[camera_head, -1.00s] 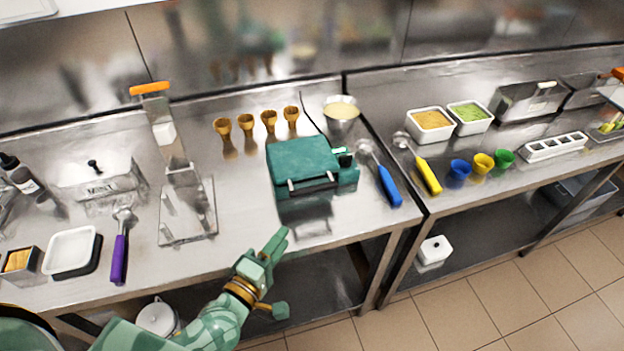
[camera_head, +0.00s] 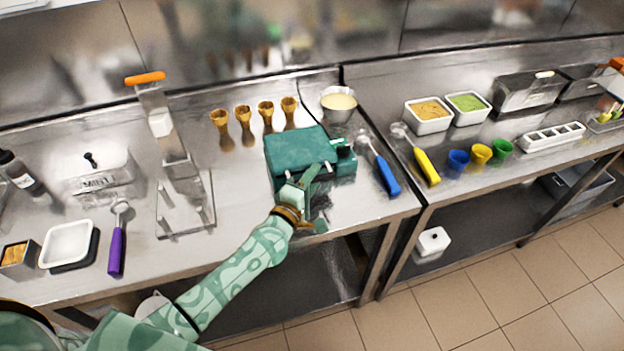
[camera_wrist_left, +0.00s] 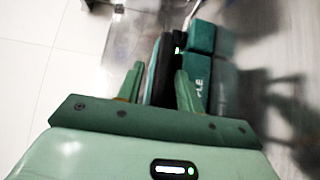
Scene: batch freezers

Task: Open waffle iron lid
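I cannot tell whether a finger touches the handle. My right gripper is not in view.
A bowl of batter (camera_head: 339,101) stands behind the iron, and a blue-handled scoop (camera_head: 386,176) lies close to its right. Several waffle cones (camera_head: 266,113) stand behind it. A clear stand (camera_head: 186,203) is to the left. The counter between stand and iron is clear.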

